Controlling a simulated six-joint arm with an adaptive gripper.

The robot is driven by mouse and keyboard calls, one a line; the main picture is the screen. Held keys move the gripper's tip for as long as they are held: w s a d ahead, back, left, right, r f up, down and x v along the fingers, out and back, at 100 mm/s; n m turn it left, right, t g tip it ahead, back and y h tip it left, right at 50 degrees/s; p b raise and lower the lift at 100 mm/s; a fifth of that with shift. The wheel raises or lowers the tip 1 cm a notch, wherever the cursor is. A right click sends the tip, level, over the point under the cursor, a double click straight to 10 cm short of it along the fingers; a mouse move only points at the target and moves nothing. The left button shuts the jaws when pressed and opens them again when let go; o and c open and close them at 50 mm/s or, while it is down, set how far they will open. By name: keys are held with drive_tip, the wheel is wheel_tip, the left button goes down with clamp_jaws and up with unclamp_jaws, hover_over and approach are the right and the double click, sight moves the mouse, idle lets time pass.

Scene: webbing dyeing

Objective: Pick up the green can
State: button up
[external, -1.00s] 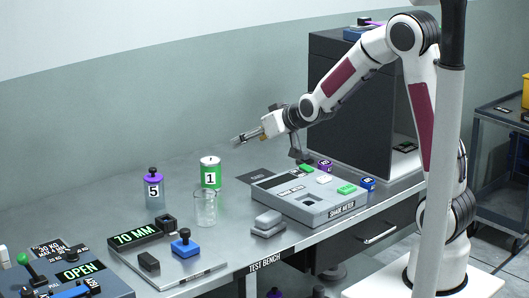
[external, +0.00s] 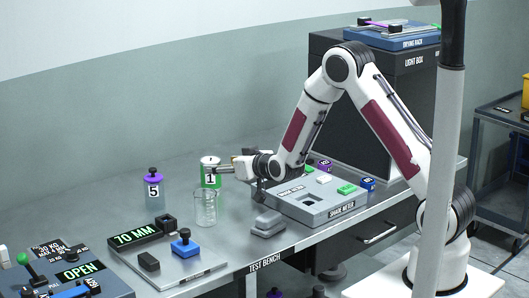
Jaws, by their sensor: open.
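The green can (external: 209,180), with a white top and a label reading 1, stands upright on the test bench. My gripper (external: 222,170) is open at the can's right side, at about the height of its label. The fingertips overlap the can in this view, and I cannot tell whether they touch it or reach around it.
A clear glass beaker (external: 205,208) stands just in front of the can. A purple-topped jar labelled 5 (external: 154,190) is to the left. The shade meter (external: 318,208) lies to the right, below my arm. The bench behind the can is clear.

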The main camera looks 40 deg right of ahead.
sight(210, 159)
drive_tip(key=shift+w, duration=0.1)
idle(0.3)
drive_tip(key=shift+x, duration=1.25)
drive_tip(key=shift+f, duration=0.1)
drive_tip(key=shift+w, duration=0.1)
drive_tip(key=shift+w+d+f, duration=0.15)
drive_tip(key=shift+w+d, duration=0.05)
drive_tip(key=shift+w, duration=0.55)
drive_tip(key=shift+w+d+f, duration=0.2)
drive_tip(key=shift+w, duration=0.55)
drive_tip(key=shift+x, duration=0.95)
drive_tip(key=shift+r, duration=0.1)
drive_tip(key=c, duration=1.5)
